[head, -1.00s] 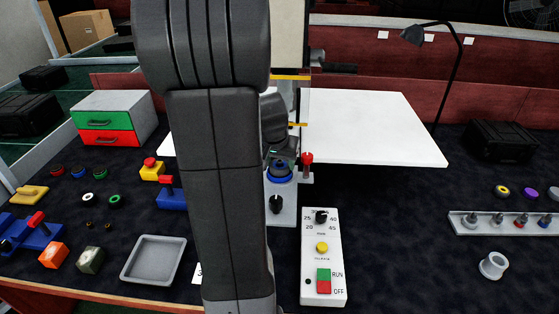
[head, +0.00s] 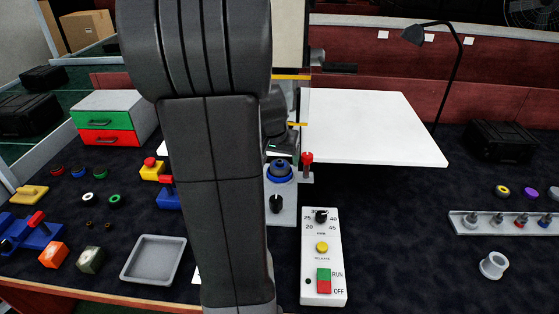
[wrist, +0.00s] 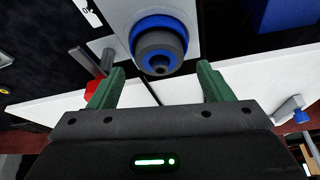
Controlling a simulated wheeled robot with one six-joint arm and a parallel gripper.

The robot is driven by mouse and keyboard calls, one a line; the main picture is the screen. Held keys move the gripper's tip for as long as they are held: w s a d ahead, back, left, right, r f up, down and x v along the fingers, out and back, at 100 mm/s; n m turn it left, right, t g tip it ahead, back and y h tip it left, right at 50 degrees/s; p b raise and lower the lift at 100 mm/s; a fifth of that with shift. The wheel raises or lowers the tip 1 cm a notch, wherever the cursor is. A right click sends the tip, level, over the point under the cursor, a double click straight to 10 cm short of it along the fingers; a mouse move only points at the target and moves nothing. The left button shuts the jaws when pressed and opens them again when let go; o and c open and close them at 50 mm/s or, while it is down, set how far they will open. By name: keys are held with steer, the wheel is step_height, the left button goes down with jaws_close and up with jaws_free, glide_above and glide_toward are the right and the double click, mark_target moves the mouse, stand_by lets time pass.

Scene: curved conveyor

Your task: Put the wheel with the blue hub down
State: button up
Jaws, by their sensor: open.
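The wheel with the blue hub (wrist: 160,44) is dark grey and sits on a round blue seat (wrist: 143,22) on a pale grey plate. In the head view, the blue seat with the wheel (head: 279,171) shows at the centre, just right of my arm. In the wrist view, my gripper (wrist: 158,85) has its two green fingers spread wide with nothing between them. The fingers stand apart from the wheel. In the head view, my arm hides most of the gripper.
A red-topped post (head: 307,160) stands close to the seat's right. A control box (head: 322,258) with a knob and buttons lies in front. A white board (head: 375,130) lies behind. Several small wheels and a grey tray (head: 153,261) lie to the left.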

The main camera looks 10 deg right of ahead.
steer(key=v, duration=1)
steer(key=shift+f, duration=0.1)
stand_by(0.7)
